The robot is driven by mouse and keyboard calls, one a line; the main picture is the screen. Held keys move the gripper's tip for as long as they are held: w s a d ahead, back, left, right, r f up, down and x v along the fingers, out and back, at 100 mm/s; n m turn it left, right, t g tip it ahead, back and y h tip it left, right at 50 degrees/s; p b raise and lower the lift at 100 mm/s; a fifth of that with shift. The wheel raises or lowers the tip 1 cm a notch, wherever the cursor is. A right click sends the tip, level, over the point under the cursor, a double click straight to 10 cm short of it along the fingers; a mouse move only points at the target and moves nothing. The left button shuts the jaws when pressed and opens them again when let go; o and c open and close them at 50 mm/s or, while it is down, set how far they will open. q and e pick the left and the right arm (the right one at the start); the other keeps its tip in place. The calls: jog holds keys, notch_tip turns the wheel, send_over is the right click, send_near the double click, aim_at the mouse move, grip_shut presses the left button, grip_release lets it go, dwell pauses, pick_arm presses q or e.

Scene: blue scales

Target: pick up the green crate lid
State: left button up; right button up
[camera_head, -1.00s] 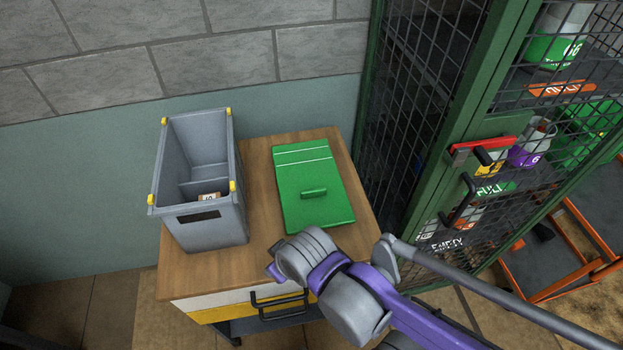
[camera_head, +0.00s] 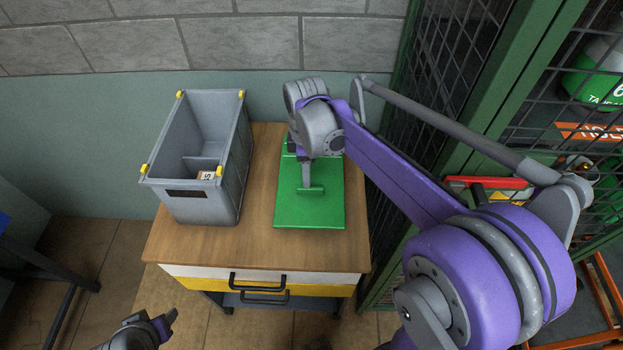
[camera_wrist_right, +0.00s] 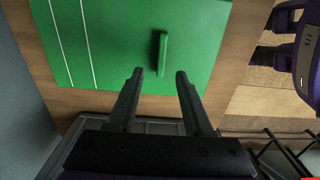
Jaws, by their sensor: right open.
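The green crate lid (camera_head: 318,212) lies flat on the wooden top of a drawer cabinet, with a raised bar handle (camera_head: 311,190). My right gripper (camera_head: 305,184) is over the lid at its handle, and the arm hides the lid's far part. In the right wrist view the right gripper (camera_wrist_right: 159,73) is open and empty. The lid's handle (camera_wrist_right: 162,54) runs lengthwise between the lines of the two fingers, its near end between the tips in the picture. Contact cannot be told. My left gripper (camera_head: 165,325) shows partly at the bottom left, apart from the lid; its jaws are unclear.
A grey open crate (camera_head: 190,205) with yellow corners stands left of the lid on the cabinet top (camera_head: 255,245). A wall is behind. A green mesh cage (camera_head: 440,75) with a red latch stands close on the right. Bare wood lies in front of the lid.

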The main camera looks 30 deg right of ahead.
jog(key=shift+f, duration=0.7)
jog(key=f, duration=0.5)
jog(key=shift+s+d, duration=0.15)
jog(key=shift+s, duration=0.05)
jog(key=shift+c, duration=0.2)
grip_shut()
dwell(0.5)
